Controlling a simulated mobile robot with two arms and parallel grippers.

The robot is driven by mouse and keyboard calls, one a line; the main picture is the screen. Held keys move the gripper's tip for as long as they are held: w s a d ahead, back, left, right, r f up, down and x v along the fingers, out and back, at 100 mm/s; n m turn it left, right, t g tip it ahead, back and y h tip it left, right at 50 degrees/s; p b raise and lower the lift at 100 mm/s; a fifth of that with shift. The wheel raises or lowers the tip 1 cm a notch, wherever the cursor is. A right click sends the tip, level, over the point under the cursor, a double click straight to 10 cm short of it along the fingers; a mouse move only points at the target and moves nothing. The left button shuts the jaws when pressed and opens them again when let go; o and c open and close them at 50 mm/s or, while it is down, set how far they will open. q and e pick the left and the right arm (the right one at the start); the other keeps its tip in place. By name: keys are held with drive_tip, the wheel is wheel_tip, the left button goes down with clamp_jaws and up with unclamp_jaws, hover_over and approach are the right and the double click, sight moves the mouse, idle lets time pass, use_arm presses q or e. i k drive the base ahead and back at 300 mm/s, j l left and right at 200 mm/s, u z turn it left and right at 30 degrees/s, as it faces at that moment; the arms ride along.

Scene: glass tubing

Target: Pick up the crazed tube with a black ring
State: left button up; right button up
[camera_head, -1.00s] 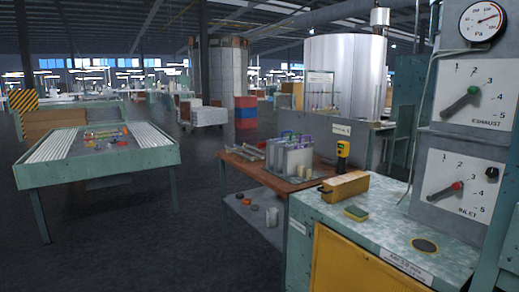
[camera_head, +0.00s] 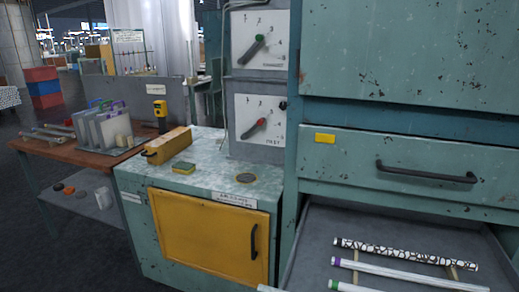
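A white tube covered in black crack-like lines (camera_head: 405,251) lies in the open drawer (camera_head: 320,232) at the lower right. A dark band shows near its left end and looks black, but it is small against the crazing. A plain white tube with a purple ring (camera_head: 400,271) lies in front of it, and a white tube with a green ring (camera_head: 350,287) lies nearer, cut off by the bottom edge. The tubes rest across light wooden strips. Neither of my grippers is in view.
The shut drawer (camera_head: 440,190) with a dark handle is above the open one. To the left are the bench with the yellow door (camera_head: 210,235), a yellow box (camera_head: 168,145), a sponge (camera_head: 183,168) and a brown table (camera_head: 35,148) with a rack (camera_head: 108,132). Dark floor is free at lower left.

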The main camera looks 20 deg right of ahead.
sight(437, 261)
drive_tip(key=z, duration=1.95)
drive_tip(key=j+z, duration=0.2)
drive_tip(key=z, duration=0.2)
drive_tip(key=i+j+z, duration=0.1)
drive_tip(key=j+z, duration=0.4)
drive_tip(key=z, duration=0.25)
drive_tip(key=j+z, duration=0.35)
drive_tip(key=k+l, duration=0.05)
drive_tip(key=l, duration=0.05)
